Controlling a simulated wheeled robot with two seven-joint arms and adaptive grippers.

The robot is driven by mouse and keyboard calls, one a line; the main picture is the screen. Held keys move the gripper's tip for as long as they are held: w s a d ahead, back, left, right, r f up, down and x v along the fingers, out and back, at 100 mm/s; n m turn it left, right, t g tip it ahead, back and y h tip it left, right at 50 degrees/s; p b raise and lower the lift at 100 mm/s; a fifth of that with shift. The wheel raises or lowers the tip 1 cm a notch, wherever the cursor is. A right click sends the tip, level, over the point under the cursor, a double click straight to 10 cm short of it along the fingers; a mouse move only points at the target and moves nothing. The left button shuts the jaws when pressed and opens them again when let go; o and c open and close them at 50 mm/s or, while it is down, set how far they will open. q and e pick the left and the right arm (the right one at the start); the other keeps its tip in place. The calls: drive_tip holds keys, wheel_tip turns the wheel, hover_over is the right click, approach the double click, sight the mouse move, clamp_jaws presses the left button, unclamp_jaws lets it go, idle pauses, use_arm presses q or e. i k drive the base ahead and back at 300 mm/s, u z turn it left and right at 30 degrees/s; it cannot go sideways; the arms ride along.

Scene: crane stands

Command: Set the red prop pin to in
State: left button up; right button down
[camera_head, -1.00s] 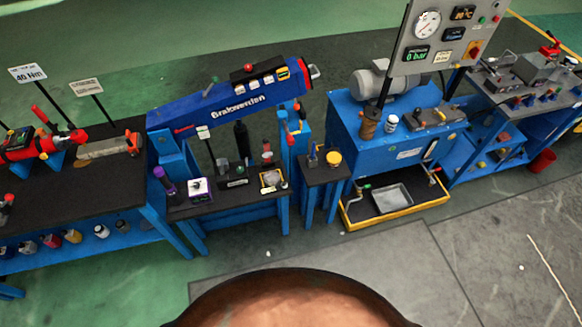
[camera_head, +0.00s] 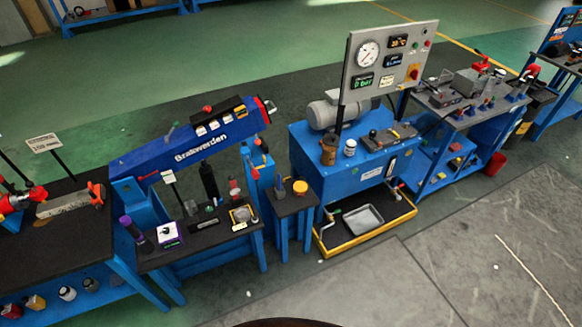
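A blue crane boom (camera_head: 190,145) marked "Brakwerden" slopes up to the right above a dark workbench. A small red piece (camera_head: 149,176) shows near its lower left end, and a red-and-orange piece (camera_head: 261,148) sits on the blue post (camera_head: 259,172) under its right part. Both are too small to tell which is the red prop pin, or whether a pin is in or out. Neither of my grippers is in view.
A blue hydraulic unit (camera_head: 304,147) with a gauge panel (camera_head: 385,84) stands right of the boom, above a yellow-edged drip tray (camera_head: 345,247). Another bench with tools (camera_head: 447,118) stands farther right. The grey floor (camera_head: 470,265) in front is clear at the right.

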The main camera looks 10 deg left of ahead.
sight(255, 173)
drive_tip(key=z, duration=0.25)
drive_tip(key=i, duration=1.25)
drive_tip(key=u, duration=0.8)
